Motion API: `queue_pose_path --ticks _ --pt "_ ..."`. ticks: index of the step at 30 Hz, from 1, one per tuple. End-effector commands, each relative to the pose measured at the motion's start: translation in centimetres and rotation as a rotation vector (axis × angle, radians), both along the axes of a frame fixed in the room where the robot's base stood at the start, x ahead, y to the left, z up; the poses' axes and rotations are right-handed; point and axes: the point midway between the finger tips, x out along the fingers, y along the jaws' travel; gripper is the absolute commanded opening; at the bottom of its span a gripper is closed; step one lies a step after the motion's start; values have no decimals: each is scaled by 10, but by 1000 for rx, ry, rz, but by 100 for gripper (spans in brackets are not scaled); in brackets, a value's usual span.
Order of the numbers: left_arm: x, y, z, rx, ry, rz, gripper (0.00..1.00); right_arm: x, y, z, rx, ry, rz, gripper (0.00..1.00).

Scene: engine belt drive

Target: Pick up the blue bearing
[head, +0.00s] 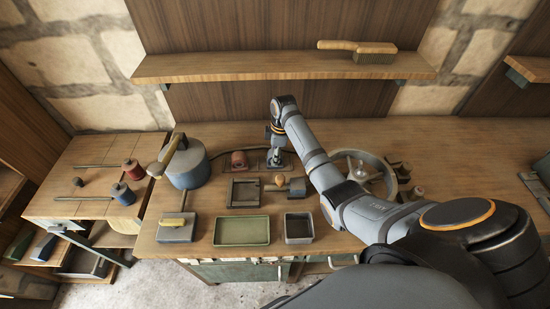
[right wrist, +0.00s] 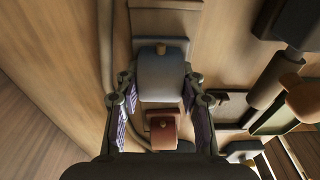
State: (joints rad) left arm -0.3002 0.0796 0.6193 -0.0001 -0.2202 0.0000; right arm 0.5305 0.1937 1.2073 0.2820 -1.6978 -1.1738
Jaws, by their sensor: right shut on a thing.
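The blue bearing (right wrist: 160,75) is a blue-grey, round-topped block in the right wrist view. My right gripper (right wrist: 158,82) is shut on it, one finger on each side. In the head view my right gripper (head: 276,150) points down at the back of the bench and mostly hides the bearing. I cannot tell whether the bearing rests on its base or is clear of it. A red bearing (head: 238,160) of similar shape stands to its left; it also shows in the right wrist view (right wrist: 164,130). My left gripper is not in view.
A blue-grey pot-like can (head: 187,165) stands left. A green tray (head: 242,231) and a small dark tray (head: 298,228) lie at the front edge. A spoked wheel (head: 375,172) is right of my arm. A shelf (head: 280,65) with a brush (head: 375,55) runs above.

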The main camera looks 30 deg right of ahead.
Motion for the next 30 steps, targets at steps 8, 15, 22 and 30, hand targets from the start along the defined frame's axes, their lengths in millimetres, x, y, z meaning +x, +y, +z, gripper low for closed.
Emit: queue_pose_path --ticks 8,15,22,30 --pt "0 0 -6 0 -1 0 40 2 0 10 0 -5 0 0" --pt "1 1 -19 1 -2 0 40 -25 -8 61 -5 -8 0 0" --pt "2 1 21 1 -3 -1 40 -87 -22 114 -9 3 1 0" --pt "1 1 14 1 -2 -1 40 -129 -31 126 -4 -2 0 0"
